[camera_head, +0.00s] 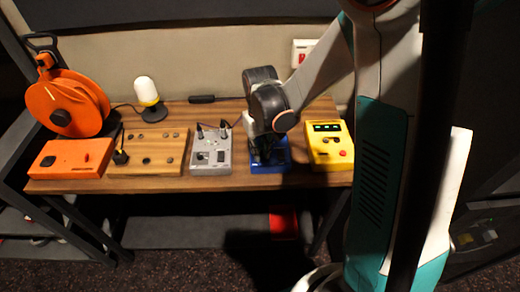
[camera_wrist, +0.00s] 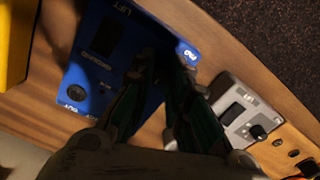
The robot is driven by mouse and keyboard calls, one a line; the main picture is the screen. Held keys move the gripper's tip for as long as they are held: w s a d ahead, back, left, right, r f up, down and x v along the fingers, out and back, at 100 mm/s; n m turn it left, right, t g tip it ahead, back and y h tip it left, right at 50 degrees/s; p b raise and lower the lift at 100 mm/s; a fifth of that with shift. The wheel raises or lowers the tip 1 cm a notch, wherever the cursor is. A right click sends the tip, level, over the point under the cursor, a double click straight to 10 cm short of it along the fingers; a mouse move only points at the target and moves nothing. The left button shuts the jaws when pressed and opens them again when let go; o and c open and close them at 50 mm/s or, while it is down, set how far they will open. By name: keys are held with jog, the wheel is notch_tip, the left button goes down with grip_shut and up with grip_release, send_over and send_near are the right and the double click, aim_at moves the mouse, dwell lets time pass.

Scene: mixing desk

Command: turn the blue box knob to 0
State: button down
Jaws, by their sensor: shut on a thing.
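The blue box (camera_head: 271,168) stands on the wooden desk between a grey box and a yellow box. My gripper (camera_head: 264,150) comes down on it from above and hides much of its top. In the wrist view the blue box (camera_wrist: 92,62) shows white lettering, a dark rectangular part and a round dark part near a corner. My gripper's fingers (camera_wrist: 166,68) reach to the box's top face, close together and shut on its knob. The knob itself is hidden between the dark fingertips, so its pointer and setting cannot be read.
The grey box (camera_head: 211,158) with knobs and plugs is close on the left, the yellow box (camera_head: 330,146) on the right. Farther left are a wooden box (camera_head: 150,151), an orange box (camera_head: 70,158), an orange reel (camera_head: 72,100) and a lamp (camera_head: 147,92). The desk's front edge (camera_head: 200,184) is near.

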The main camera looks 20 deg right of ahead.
dwell(0.4)
jog(key=c, duration=1.5)
grip_release()
notch_tip(320, 180, up, 12)
jog(key=s+r+t, duration=0.2)
jog(key=s, duration=0.3)
jog(key=s+r+t, duration=0.2)
jog(key=s, duration=0.3)
jog(key=s+r+t, duration=0.3)
jog(key=s, duration=0.2)
jog(key=shift+m, duration=0.3)
